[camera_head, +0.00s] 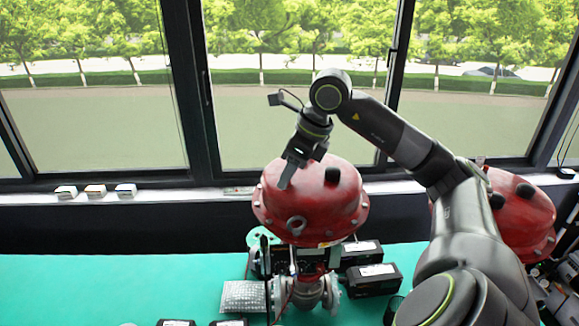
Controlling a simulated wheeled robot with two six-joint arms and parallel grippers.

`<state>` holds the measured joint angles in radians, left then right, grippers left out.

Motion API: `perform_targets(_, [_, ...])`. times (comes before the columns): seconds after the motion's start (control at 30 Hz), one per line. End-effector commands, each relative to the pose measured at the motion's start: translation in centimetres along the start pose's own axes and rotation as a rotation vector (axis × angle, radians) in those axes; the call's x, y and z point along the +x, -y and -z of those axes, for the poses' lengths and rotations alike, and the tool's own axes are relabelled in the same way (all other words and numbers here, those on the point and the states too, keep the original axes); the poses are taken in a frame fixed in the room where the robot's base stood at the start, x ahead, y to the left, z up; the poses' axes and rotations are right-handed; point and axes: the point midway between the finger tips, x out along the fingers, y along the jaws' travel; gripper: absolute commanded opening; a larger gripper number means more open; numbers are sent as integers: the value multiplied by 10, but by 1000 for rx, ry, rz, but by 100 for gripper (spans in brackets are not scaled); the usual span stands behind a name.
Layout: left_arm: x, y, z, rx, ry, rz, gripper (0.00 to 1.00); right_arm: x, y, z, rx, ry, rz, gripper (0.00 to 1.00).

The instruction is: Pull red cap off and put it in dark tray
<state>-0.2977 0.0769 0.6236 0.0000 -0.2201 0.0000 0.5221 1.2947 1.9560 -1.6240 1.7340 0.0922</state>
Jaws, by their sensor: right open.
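A large red domed valve top (318,215) with a black knob (332,175) stands above a grey metal valve body (306,290) on the green table. I cannot make out a separate small red cap; the gripper or the dome may hide it. My right gripper (287,178) points down at the upper left of the red dome in the picture; I cannot tell whether it touches. Its jaws are open and nothing shows between them. No dark tray can be clearly made out. My left gripper is out of view.
Black boxes with white labels (374,281) stand right of the valve body. A silvery wrapped packet (243,297) lies at its left. A second red dome (522,215) is at the right, partly behind my right arm. The green table (100,285) is clear at left.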

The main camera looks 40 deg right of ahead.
Motion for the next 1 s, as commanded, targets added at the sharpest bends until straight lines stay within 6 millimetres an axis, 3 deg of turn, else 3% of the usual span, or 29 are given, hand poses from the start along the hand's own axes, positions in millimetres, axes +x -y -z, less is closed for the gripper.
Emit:
perform_targets(0.37, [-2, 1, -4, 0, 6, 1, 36, 5, 0, 0, 0, 1, 1, 41])
perform_targets(0.7, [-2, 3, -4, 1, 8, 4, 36, 5, 0, 0, 0, 0, 1, 0])
perform_targets(0.8, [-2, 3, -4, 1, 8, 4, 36, 5, 0, 0, 0, 0, 2, 0])
perform_targets(0.83, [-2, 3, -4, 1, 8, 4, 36, 5, 0, 0, 0, 0, 2, 10])
perform_targets(0.9, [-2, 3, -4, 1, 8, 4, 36, 5, 0, 0, 0, 0, 2, 1])
perform_targets(1.0, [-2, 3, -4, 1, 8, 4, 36, 5, 0, 0, 0, 0, 2, 0])
